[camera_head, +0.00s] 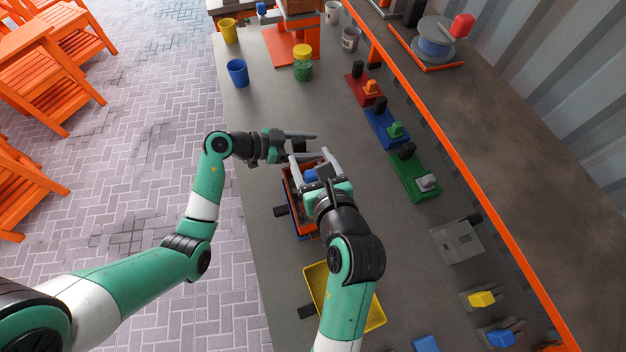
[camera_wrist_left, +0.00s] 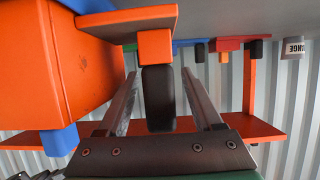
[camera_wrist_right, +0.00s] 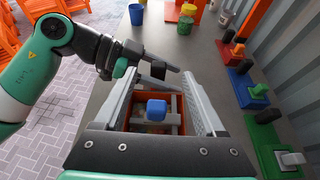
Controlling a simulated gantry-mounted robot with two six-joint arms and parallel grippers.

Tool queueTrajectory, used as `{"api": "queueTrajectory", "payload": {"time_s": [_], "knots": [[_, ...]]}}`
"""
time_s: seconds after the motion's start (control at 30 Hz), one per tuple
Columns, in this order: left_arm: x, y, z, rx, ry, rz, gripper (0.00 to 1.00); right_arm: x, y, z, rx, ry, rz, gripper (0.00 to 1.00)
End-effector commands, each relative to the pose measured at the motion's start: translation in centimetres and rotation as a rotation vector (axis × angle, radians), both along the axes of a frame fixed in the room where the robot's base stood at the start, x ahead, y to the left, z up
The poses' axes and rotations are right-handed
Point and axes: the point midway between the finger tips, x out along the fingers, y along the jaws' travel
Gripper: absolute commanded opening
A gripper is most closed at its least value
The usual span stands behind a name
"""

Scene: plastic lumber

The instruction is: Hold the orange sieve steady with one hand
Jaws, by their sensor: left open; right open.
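The orange sieve (camera_head: 288,190) sits on the workbench, partly hidden by my right arm; blue parts show below it. In the left wrist view its orange wall (camera_wrist_left: 65,65) fills the left side. A black handle (camera_wrist_left: 158,100) on an orange mount lies between my left gripper's (camera_head: 314,143) open fingers, with gaps on both sides. My right gripper (camera_head: 309,157) is open above the sieve. In the right wrist view the sieve (camera_wrist_right: 181,104) and a blue block (camera_wrist_right: 156,108) at it appear between the open fingers. Whether the right fingers touch anything is unclear.
A yellow tray (camera_head: 375,318) lies nearer on the bench. A green jar (camera_head: 303,68), a blue cup (camera_head: 237,72) and a yellow cup (camera_head: 228,30) stand at the far end. Red, blue and green (camera_head: 412,178) tools line the right side.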

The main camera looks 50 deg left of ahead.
Motion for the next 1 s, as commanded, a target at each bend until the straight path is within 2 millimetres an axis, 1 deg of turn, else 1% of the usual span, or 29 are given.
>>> {"api": "queueTrajectory", "payload": {"time_s": [0.13, 0.23, 0.37, 0.5, 0.6, 0.7, 0.8, 0.9, 1.0], "knots": [[-0.3, 0.2, 0.2, 0.001, -0.001, 0.001, 0.67, 0.0, 0.0, 0.0, 0.0, 0.0, 0.0, 0.72], [-1.3, 0.7, 0.6, 0.001, -0.002, 0.004, 0.67, 0.0, 0.0, 0.0, 0.0, 0.0, 0.0, 0.72], [-3.7, 1.9, 1.7, 0.002, -0.003, 0.006, 0.67, 0.0, 0.0, 0.0, 0.0, 0.0, 0.0, 0.72], [-6.6, 3.2, 3.0, 0.002, -0.002, 0.008, 0.67, 0.0, 0.0, 0.0, 0.0, 0.0, 0.0, 0.72], [-8.3, 3.9, 3.8, 0.003, -0.002, 0.005, 0.67, 0.0, 0.0, 0.0, 0.0, 0.0, 0.0, 0.72], [-9.5, 4.4, 4.4, 0.001, -0.001, 0.003, 0.67, 0.0, 0.0, 0.0, 0.0, 0.0, 0.0, 0.72], [-10.1, 4.6, 4.6, 0.0, 0.0, 0.002, 0.67, 0.0, 0.0, 0.0, 0.0, 0.0, 0.0, 0.72], [-10.2, 4.6, 4.6, -0.001, 0.0, 0.0, 0.67, 0.0, 0.0, 0.0, 0.0, 0.0, 0.0, 0.72], [-10.2, 4.6, 5.1, -0.001, 0.001, -0.001, 0.67, 0.0, 0.0, 0.6, 0.0, 0.0, 0.0, 0.72]]}}
